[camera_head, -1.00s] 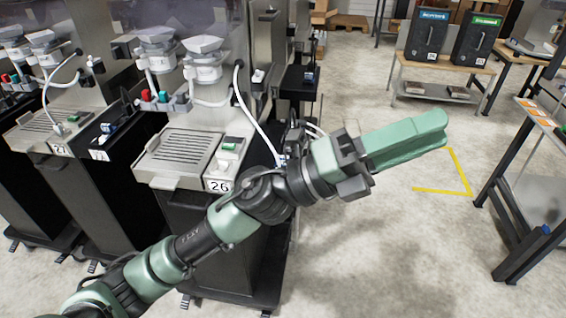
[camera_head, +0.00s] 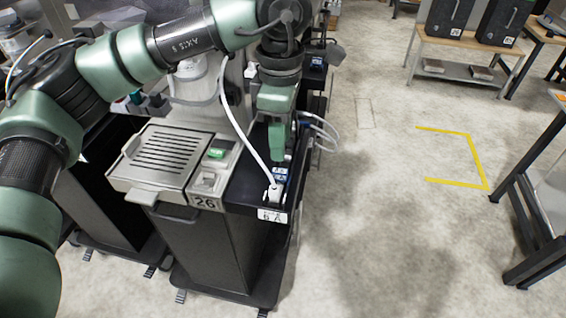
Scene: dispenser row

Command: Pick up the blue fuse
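A small blue piece (camera_head: 281,174), which looks like the blue fuse, sits on the narrow black shelf (camera_head: 247,193) to the right of the machine marked 26. It is small and partly blurred in the camera_head view. My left gripper (camera_head: 277,155) points down with its green fingers directly above the blue piece in the picture. I cannot tell whether the fingertips touch it. The fingers show from the side, so their opening is hidden. My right gripper is not in view.
A white plug (camera_head: 274,192) with a cable stands in front of the blue piece. Open floor (camera_head: 370,200) with yellow tape lies to the right.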

